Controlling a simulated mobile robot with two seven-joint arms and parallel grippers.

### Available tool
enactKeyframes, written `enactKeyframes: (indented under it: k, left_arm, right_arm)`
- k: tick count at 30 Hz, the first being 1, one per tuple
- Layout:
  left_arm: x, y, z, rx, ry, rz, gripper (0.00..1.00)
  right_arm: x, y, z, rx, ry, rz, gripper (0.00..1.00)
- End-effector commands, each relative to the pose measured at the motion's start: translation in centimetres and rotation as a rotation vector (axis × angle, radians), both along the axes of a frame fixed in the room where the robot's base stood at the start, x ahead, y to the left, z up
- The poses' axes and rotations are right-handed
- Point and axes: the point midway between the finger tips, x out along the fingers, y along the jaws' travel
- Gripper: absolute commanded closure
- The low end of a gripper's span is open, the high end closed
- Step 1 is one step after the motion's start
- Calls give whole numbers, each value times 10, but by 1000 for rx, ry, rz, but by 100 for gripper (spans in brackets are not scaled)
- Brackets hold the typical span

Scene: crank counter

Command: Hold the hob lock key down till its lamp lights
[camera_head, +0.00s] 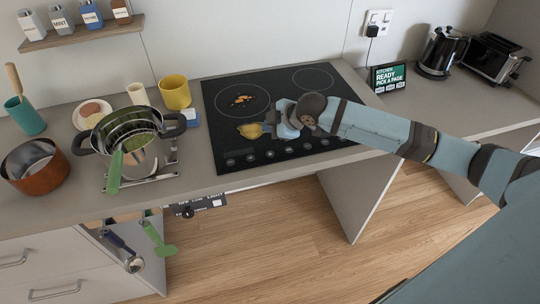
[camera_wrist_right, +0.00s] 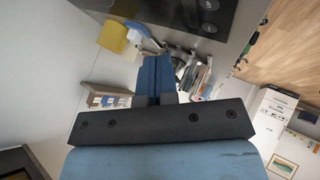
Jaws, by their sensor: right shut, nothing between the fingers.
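The black hob (camera_head: 222,110) lies in the counter, with a row of round keys (camera_head: 269,154) along its front edge. I cannot tell which is the lock key, and I see no lit lamp. My right gripper (camera_head: 272,120) is over the middle of the hob, behind the key row and apart from the keys. In the wrist view its blue fingers (camera_wrist_right: 157,74) are shut together with nothing between them. The hob's keys also show at the top of that view (camera_wrist_right: 210,4). My left gripper is not in view.
A yellow lump (camera_head: 250,131) lies on the hob beside the gripper's tip. Orange-brown bits (camera_head: 241,100) lie in the rear left ring. A pot with a strainer (camera_head: 130,130) and a yellow mug (camera_head: 175,92) stand left. A kettle (camera_head: 442,52) stands right.

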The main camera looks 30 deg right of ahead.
Motion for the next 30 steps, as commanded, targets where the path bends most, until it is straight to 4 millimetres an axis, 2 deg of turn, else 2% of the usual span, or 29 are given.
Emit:
enactKeyframes:
  k: [1,12,21,30]
  left_arm:
    - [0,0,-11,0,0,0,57]
    - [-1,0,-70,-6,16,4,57]
    - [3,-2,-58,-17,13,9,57]
    - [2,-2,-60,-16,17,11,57]
  right_arm:
    - [0,0,-11,0,0,0,100]
    - [0,0,-61,1,0,1,100]
    - [0,0,-78,1,0,-1,100]
    - [0,0,-78,0,0,0,100]
